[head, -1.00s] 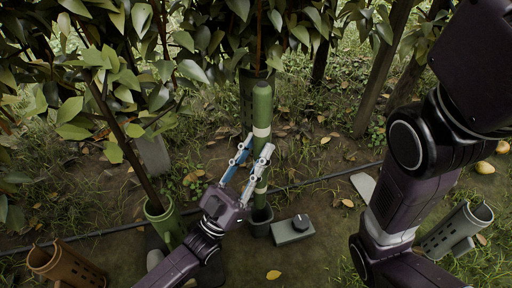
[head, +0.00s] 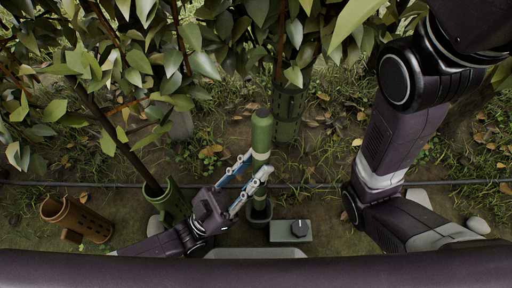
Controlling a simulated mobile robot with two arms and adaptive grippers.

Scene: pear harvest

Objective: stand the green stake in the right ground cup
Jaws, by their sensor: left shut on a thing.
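The green stake (head: 262,135) stands close to upright, with pale bands around it. Its lower end meets the mouth of a dark ground cup (head: 258,224) and appears to be inside the rim; I cannot tell how deep it sits. My left gripper (head: 256,168) comes in from the lower left and is shut on the stake, above the cup. My right arm crosses the right side of the head view, but its gripper is out of view.
A grey box with a black knob (head: 291,230) sits just right of the cup. A green perforated sleeve (head: 288,112) is behind the stake. Leaves hang above.

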